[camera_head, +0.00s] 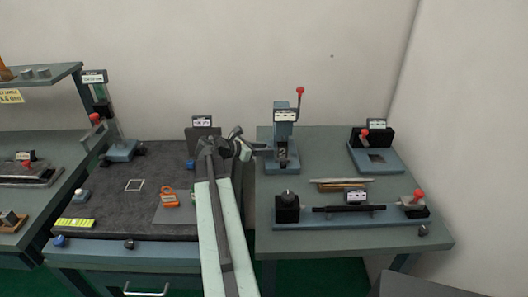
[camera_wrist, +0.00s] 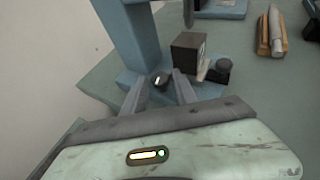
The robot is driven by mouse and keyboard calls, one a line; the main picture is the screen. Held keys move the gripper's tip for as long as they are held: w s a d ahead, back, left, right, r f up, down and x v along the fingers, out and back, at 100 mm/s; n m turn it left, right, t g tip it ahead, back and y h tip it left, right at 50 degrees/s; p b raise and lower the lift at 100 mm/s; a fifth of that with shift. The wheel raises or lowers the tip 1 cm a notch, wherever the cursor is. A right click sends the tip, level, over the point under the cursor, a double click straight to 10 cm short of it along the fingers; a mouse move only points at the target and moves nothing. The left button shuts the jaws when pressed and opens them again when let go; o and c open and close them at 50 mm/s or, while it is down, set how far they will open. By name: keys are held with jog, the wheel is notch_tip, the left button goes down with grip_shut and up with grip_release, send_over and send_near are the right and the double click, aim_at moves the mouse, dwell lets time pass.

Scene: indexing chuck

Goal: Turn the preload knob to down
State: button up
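A small dark round knob with a pale pointer mark (camera_wrist: 160,80) is on the side of a blue press-like fixture (camera_wrist: 136,42). I take it to be the preload knob, though no label on it can be read. My gripper (camera_wrist: 159,88) is open, its two fingers on either side of the knob with a small gap at each side. In the head view my gripper (camera_head: 257,151) reaches the left side of the blue fixture (camera_head: 283,128), which has a red-tipped lever (camera_head: 300,92). The knob is hidden there.
A dark block (camera_wrist: 188,52) and a black knob (camera_wrist: 222,68) stand close to the right finger. The wall is behind.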

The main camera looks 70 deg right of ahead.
grip_shut()
jog(key=shift+w+d+m+g+y, duration=0.25)
jog(key=shift+m+g+y, duration=0.15)
jog(key=shift+m+y, duration=0.1)
jog(key=shift+w+d+m+g+y, duration=0.15)
jog(key=shift+w+m+g+y, duration=0.05)
jog(key=shift+m+g+y, duration=0.9)
jog(key=shift+m+y, duration=0.1)
jog(key=shift+m, duration=0.2)
jog(key=shift+a+m+g+y, duration=0.1)
jog(key=shift+m+g+y, duration=0.2)
jog(key=shift+m+y, duration=0.15)
jog(key=shift+s, duration=0.1)
grip_release()
jog(key=shift+r, duration=0.1)
